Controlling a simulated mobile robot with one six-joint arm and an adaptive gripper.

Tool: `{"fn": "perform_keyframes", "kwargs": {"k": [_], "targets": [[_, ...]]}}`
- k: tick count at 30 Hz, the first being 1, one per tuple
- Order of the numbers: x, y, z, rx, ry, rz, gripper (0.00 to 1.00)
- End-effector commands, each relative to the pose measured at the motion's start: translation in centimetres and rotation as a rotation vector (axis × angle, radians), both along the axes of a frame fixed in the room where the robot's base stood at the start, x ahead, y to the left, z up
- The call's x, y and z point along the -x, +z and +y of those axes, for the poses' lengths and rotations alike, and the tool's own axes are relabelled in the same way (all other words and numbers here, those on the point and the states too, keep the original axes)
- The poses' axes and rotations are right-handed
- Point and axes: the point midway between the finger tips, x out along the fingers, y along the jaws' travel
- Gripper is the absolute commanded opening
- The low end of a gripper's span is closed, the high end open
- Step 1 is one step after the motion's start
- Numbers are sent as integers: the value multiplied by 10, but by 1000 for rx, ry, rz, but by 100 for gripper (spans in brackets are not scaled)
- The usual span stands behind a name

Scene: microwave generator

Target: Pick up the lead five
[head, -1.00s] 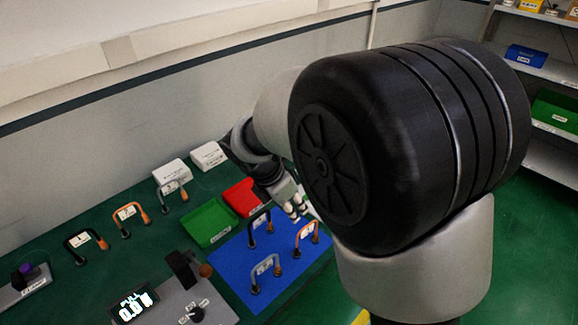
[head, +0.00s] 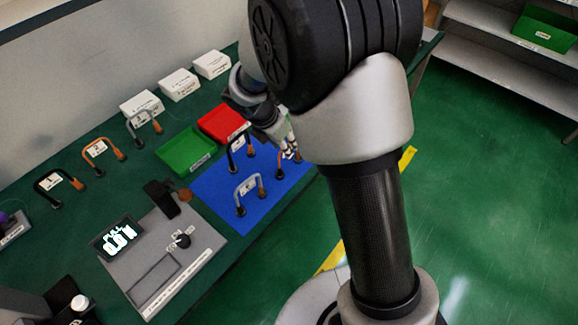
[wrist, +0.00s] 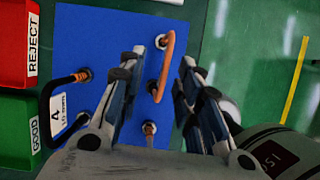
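An orange lead (wrist: 167,62), a handle-shaped loop with dark ends, stands on the blue mat (wrist: 105,35). In the wrist view it lies between the spread fingers of my gripper (wrist: 160,62), which is open with a gap on both sides. In the head view my gripper (head: 290,140) is over the mat's right part and, with my arm, mostly hides the orange lead. Its number is not readable. A black lead (wrist: 47,95), whose tag seems to read 4, stands to its left. A grey lead (head: 249,182) stands nearer on the mat; its tag is unclear.
The red REJECT tray (head: 222,122) and green GOOD tray (head: 185,150) adjoin the mat. Black, orange and grey leads (head: 102,147) stand farther left, with white boxes (head: 179,84) behind. A tester with a display (head: 117,238) is nearer.

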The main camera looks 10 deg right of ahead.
Motion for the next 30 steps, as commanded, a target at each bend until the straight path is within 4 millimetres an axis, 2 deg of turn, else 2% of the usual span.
{"fn": "perform_keyframes", "kwargs": {"k": [1,6,9,15,30], "targets": [[1,-11,-3,0,-2,3,32],[-2,-36,-12,1,-2,4,32],[-4,-42,-15,0,-2,3,32],[-5,-40,-15,1,-2,1,32],[-4,-40,-15,1,-2,1,0]]}}
